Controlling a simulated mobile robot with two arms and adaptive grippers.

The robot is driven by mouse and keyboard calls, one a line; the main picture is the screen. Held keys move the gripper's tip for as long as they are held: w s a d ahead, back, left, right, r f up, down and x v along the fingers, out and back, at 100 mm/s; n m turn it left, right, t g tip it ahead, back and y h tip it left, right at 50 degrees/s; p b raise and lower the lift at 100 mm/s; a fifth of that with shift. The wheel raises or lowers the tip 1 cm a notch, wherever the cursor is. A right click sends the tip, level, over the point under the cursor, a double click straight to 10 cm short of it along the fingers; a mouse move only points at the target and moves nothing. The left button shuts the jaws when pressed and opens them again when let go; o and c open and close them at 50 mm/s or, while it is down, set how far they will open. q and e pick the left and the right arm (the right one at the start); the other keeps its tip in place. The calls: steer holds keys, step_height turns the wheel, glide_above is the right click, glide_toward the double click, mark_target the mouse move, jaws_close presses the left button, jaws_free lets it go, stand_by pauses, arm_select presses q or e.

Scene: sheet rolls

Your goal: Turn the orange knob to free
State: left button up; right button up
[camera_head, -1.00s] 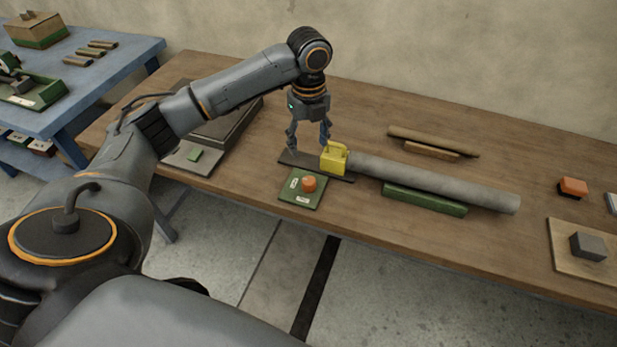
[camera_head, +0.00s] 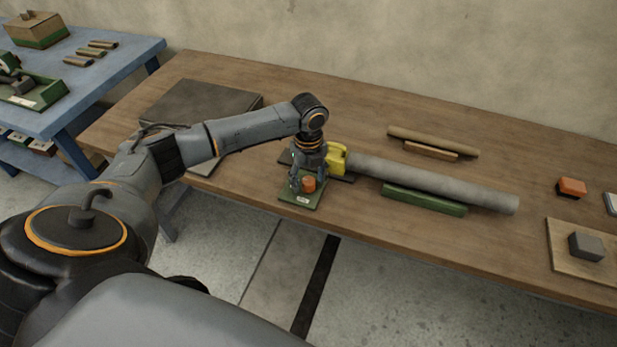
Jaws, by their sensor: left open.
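The orange knob (camera_head: 309,185) stands on a small green plate (camera_head: 288,199) near the front edge of the wooden table. A white label (camera_head: 303,199) shows on the plate in front of the knob; its writing is too small to read. My left gripper (camera_head: 307,188) is open and low over the plate, with its fingers around or just behind the knob. I cannot tell whether they touch it. The gripper hides the back left of the plate. My right gripper is not in view.
A yellow block (camera_head: 337,157) sits right behind the plate, at the end of a long grey roll (camera_head: 440,182) on a green support (camera_head: 424,201). A dark flat slab (camera_head: 200,100) lies at left. An orange block (camera_head: 572,187) and a grey block (camera_head: 586,246) are at right.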

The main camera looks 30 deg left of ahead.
arm_select(q)
steer(key=c, duration=1.2)
steer(key=shift+r+n+p, duration=0.2)
steer(key=shift+n+p, duration=0.4)
steer(key=shift+p, duration=0.25)
steer(key=n+p, duration=0.6)
steer(key=p, duration=0.1)
steer(key=shift+n, duration=0.4)
steer(key=n+p, duration=0.4)
steer(key=n, duration=0.1)
steer(key=n+p, duration=0.2)
steer(key=n, duration=0.3)
steer(key=shift+f+p, duration=0.15)
steer(key=shift+p, duration=0.2)
